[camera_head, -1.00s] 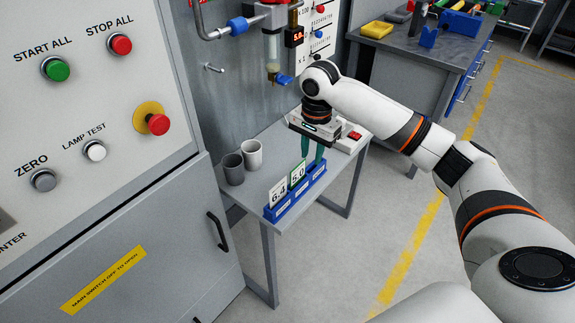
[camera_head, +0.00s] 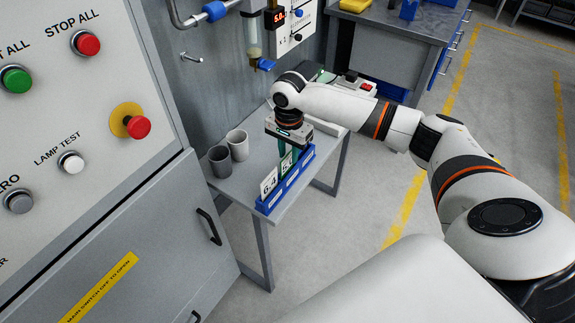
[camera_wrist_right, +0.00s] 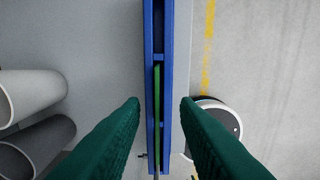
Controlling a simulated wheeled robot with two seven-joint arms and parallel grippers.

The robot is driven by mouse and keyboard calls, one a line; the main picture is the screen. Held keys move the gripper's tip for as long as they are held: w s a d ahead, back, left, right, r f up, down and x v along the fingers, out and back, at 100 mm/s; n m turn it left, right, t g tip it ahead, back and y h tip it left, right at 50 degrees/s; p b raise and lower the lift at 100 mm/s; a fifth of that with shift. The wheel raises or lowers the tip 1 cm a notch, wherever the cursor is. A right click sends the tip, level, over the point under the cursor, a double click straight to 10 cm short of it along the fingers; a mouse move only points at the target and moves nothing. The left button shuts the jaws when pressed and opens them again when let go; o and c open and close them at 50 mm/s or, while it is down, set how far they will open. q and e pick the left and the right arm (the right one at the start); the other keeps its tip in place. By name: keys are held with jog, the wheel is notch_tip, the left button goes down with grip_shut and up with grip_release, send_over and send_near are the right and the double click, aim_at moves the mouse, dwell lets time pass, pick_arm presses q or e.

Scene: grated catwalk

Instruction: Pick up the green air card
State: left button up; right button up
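The green air card (camera_head: 287,162), marked 5.0, stands upright in a slot of a blue rack (camera_head: 268,208) on the small grey table. In the right wrist view I see its thin green edge (camera_wrist_right: 157,95) in the blue rack (camera_wrist_right: 148,40). A white card marked 6.4 (camera_head: 268,183) stands at the near end of the rack. My right gripper (camera_head: 288,152) is above the rack, pointing down. In the right wrist view its two green fingers (camera_wrist_right: 160,103) are apart, one on each side of the card, with gaps between. The gripper partly hides the card. My left gripper is out of view.
A dark grey cup (camera_head: 219,163) and a lighter cup (camera_head: 238,146) stand left of the rack. The grey control cabinet (camera_head: 150,235) is at the left. A valve with a blue handle (camera_head: 265,65) hangs above the table. Floor to the right is clear.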

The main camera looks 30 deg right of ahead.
aim_at(288, 159)
notch_tip(288, 159, down, 3)
jog(key=shift+a+r, duration=0.1)
jog(key=shift+c, duration=0.6)
grip_shut()
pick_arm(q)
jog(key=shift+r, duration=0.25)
